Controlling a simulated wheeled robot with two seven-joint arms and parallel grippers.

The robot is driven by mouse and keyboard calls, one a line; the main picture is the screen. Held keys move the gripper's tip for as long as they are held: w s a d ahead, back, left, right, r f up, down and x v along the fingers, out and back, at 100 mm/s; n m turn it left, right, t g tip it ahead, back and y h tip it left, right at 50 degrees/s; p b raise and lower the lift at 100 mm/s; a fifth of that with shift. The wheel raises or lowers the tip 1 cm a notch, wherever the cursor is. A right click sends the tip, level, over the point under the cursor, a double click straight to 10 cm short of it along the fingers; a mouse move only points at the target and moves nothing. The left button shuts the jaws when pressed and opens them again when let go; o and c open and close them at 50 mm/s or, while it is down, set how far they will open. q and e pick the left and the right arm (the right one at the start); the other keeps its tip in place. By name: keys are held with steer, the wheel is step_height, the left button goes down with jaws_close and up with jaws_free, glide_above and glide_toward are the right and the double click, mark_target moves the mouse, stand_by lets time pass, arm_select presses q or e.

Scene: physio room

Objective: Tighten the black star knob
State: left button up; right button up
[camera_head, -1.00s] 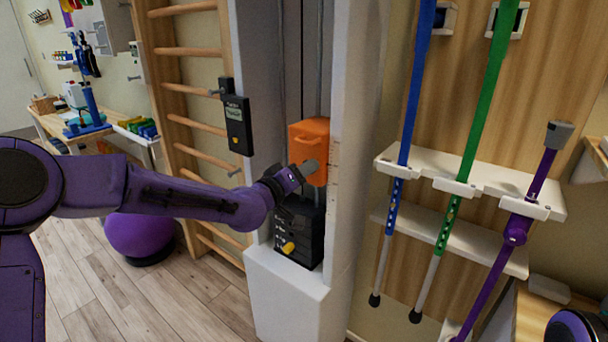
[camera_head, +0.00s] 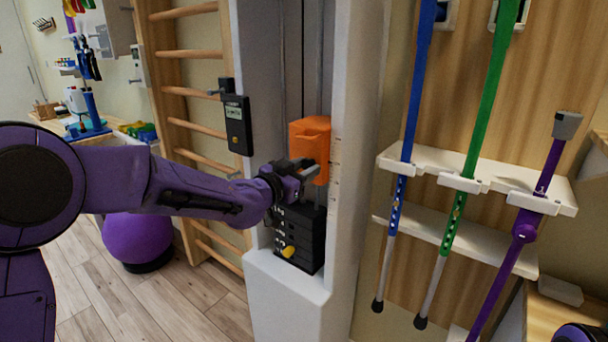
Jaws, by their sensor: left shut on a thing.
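The orange block (camera_head: 312,138) sits on the vertical rods in the pale column, above the black weight stack (camera_head: 300,240). My left arm comes in from the left, and my left gripper (camera_head: 303,169) is at the front of the orange block's lower part. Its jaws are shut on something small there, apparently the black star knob. I cannot make the knob out apart from the dark jaws and wrist that cover that spot. My right gripper is out of view.
A black handset (camera_head: 237,125) hangs on the column's left edge. Wooden wall bars (camera_head: 190,92) and a purple ball (camera_head: 138,238) are to the left. Blue, green and purple poles stand in a white rack (camera_head: 440,178) to the right. Part of my right arm shows bottom right.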

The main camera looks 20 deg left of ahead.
arm_select(q)
steer(key=m+b, duration=0.2)
steer(key=m, duration=0.2)
steer(key=shift+m, duration=0.3)
steer(key=m+b, duration=0.3)
steer(key=m, duration=0.1)
steer(key=shift+a+m, duration=0.1)
steer(key=shift+m, duration=0.2)
steer(key=m+b, duration=0.3)
steer(key=m, duration=0.1)
steer(key=shift+m+b, duration=0.3)
steer(key=shift+r+m+b, duration=0.2)
steer(key=shift+m+b, duration=1.25)
steer(key=shift+m, duration=0.65)
steer(key=o, duration=1)
steer(key=shift+o, duration=0.2)
steer(key=shift+a, duration=0.1)
